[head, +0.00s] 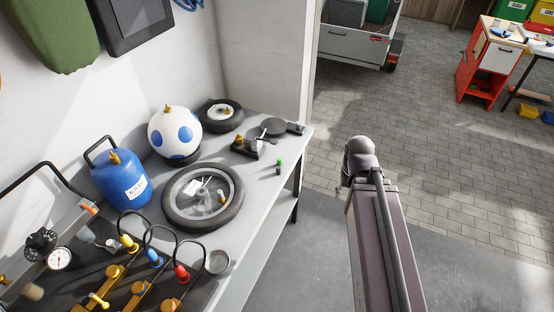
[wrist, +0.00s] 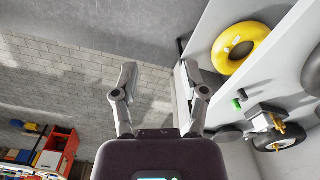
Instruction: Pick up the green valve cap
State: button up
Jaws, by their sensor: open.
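The green valve cap (head: 279,161) is a tiny green piece near the right edge of the grey workbench (head: 262,192). A small dark piece (head: 278,171) is close beside it. In the wrist view the green cap (wrist: 237,104) shows right of my gripper, beside the dark piece (wrist: 243,93). My gripper (wrist: 159,80) is open, with nothing between its fingers. It is apart from the cap, and floor shows behind the fingers. In the head view my arm is right of the bench, and I cannot make out the fingers there.
A spoked wheel (head: 167,198), a black turntable-like device (head: 272,127), a small tyre (head: 232,109), a spotted ball (head: 174,132) and a blue canister (head: 121,181) crowd the bench. A yellow ring (wrist: 242,48) shows in the wrist view. Paved floor (head: 430,130) is clear.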

jog(key=shift+d, duration=0.2)
jog(key=shift+o, duration=1)
jog(key=n+t+y+b, duration=0.1)
jog(key=n+t+b, duration=0.2)
jog(key=t, duration=0.2)
send_near(280, 159)
notch_tip(280, 159, up, 3)
jog(key=shift+s+d+r, duration=0.25)
jog(key=shift+s, duration=0.25)
jog(key=shift+f, duration=0.1)
jog(key=b+x, duration=0.7)
jog(key=x, duration=0.1)
jog(key=shift+f+b, duration=0.25)
jog(key=shift+b, duration=0.1)
